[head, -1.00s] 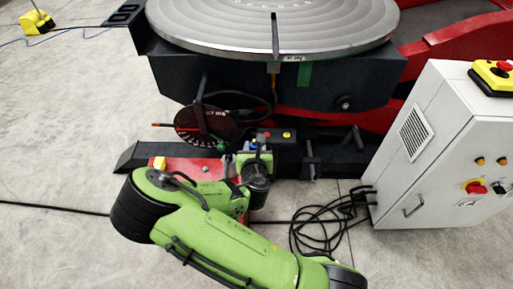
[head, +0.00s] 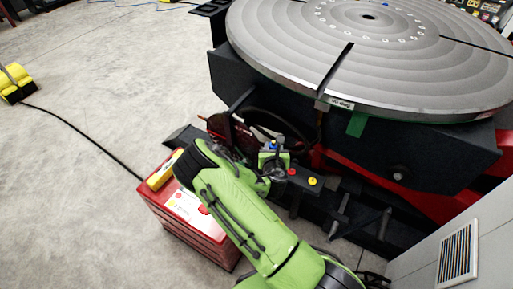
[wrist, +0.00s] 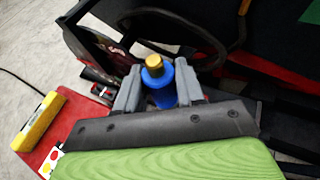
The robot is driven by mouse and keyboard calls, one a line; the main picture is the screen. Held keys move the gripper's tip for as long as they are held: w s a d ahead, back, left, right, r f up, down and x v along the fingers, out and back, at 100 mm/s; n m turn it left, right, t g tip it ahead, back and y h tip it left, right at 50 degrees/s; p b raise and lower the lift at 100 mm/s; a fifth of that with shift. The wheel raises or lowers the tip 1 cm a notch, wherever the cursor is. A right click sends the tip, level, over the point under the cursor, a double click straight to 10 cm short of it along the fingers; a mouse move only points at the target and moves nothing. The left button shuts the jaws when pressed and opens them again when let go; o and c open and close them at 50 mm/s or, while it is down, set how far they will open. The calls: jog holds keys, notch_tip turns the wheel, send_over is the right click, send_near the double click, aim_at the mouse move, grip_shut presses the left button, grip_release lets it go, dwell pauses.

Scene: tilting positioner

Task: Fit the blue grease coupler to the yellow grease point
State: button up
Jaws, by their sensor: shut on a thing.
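The blue grease coupler (wrist: 162,97) has a brass-coloured end (wrist: 154,66). It stands between the two grey fingers of my gripper (wrist: 158,86), which is shut on it. In the head view only a small blue spot of the coupler (head: 273,142) shows at my gripper (head: 273,159). The yellow grease point (head: 312,181) is a round cap on the dark base of the positioner, right of and nearer than my gripper, with a red cap (head: 291,171) between them. The coupler is apart from the yellow point. The wrist view does not show the yellow point.
The big round tilting table (head: 375,50) overhangs behind my gripper. A dark hose reel (head: 228,135) stands just left of it. A red cabinet (head: 180,212) with a yellow item (head: 163,170) on top is at left. A grey control cabinet (head: 440,255) stands at front right.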

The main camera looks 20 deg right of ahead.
jog(key=shift+s+d+f+m+g+h+b, duration=0.25)
jog(key=shift+s+d+f+m+h+b, duration=0.45)
jog(key=shift+d+f, duration=2.1)
jog(key=shift+s+d+f+m+g+h+b, duration=0.2)
jog(key=shift+s+d+f+b, duration=0.5)
jog(key=shift+d+f, duration=2.15)
jog(key=shift+s+d+f+m+g+h+b, duration=0.4)
jog(key=shift+s+d+f, duration=0.55)
jog(key=shift+d+f, duration=1.85)
jog(key=shift+d+r, duration=0.45)
jog(key=shift+s+a, duration=0.1)
jog(key=shift+s, duration=0.05)
jog(key=shift+f+b, duration=1.1)
jog(key=shift+b, duration=0.1)
jog(key=o, duration=1.2)
